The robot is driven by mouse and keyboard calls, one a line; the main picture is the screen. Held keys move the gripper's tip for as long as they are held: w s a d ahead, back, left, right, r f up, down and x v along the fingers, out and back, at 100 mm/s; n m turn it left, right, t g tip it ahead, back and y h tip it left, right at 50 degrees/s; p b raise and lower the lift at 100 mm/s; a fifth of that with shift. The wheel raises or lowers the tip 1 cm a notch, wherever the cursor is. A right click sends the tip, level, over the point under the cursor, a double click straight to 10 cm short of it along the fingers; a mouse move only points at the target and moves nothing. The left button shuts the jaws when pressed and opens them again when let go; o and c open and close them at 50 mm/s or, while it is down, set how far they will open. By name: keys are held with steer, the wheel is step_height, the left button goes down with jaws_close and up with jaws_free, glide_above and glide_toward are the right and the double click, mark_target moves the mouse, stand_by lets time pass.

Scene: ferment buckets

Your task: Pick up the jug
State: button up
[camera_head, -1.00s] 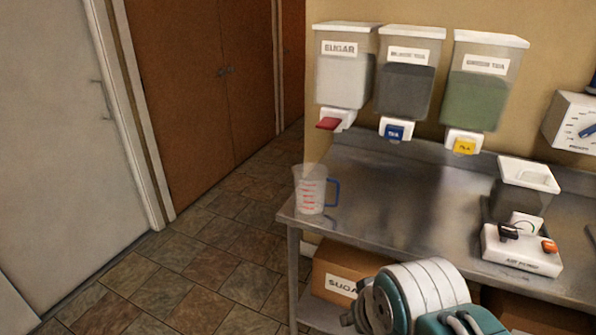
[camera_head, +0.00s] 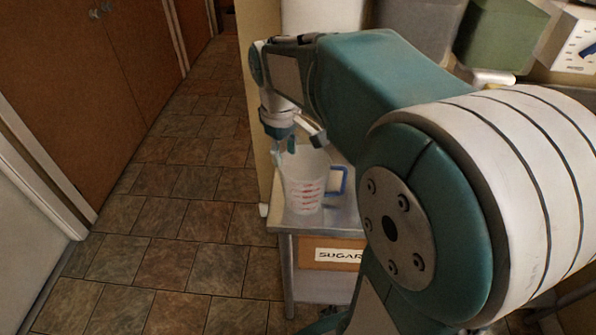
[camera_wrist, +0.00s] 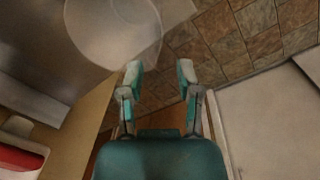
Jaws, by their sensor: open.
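The clear jug (camera_head: 303,190) with red markings and a blue handle stands upright on the front left corner of the metal table (camera_head: 287,224). Its handle points right in the head view. My gripper (camera_head: 283,152) is open and empty, close to the upper left of the jug. In the wrist view the gripper (camera_wrist: 160,72) has its fingers spread, and the jug (camera_wrist: 112,28) is ahead and to the left of the fingertips. The jug's outline reaches near the left fingertip. I cannot tell whether they touch. The handle is not clear in the wrist view.
My arm hides most of the table in the head view. A box labelled SUGAR (camera_head: 335,256) sits below the tabletop. A red dispenser lever (camera_wrist: 20,157) shows in the wrist view. Tiled floor (camera_head: 165,200) lies left.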

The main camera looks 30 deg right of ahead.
mark_target(290, 194)
steer(key=f, duration=1.1)
steer(key=shift+s+d, duration=0.15)
steer(key=shift+d, duration=0.25)
steer(key=shift+r, duration=0.1)
jaws_close()
